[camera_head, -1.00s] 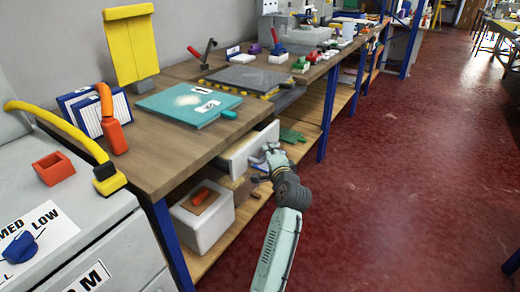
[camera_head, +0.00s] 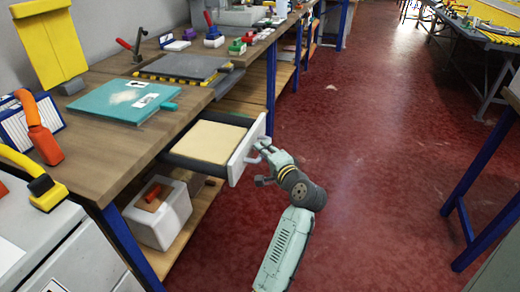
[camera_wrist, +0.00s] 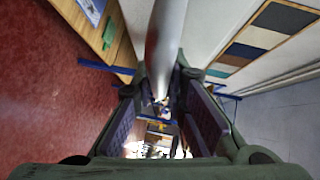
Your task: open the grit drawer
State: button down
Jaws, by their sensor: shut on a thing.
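The grit drawer (camera_head: 247,150) has a white front and dark side walls, and it stands pulled out from under the wooden workbench (camera_head: 120,160). A pale, sand-coloured surface (camera_head: 207,141) shows inside it. My gripper (camera_head: 265,152) is at the outer side of the drawer front, shut on its handle. In the wrist view a rounded grey bar, the handle (camera_wrist: 165,45), runs between the two finger pads of my gripper (camera_wrist: 165,105). The fingers hide part of the handle in the head view.
A teal board (camera_head: 125,100) lies on the bench above the drawer, with a dark grey slab (camera_head: 180,68) behind it. A white bin (camera_head: 160,215) stands on the lower shelf. Red floor to the right is open, up to a blue-legged table (camera_head: 465,215).

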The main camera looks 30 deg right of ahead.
jog(key=c, duration=1.9)
grip_release()
jog(key=s+a+r, duration=0.1)
jog(key=s, duration=1)
jog(key=shift+s+a+r, duration=0.3)
jog(key=shift+s+r, duration=0.05)
jog(key=shift+s, duration=0.05)
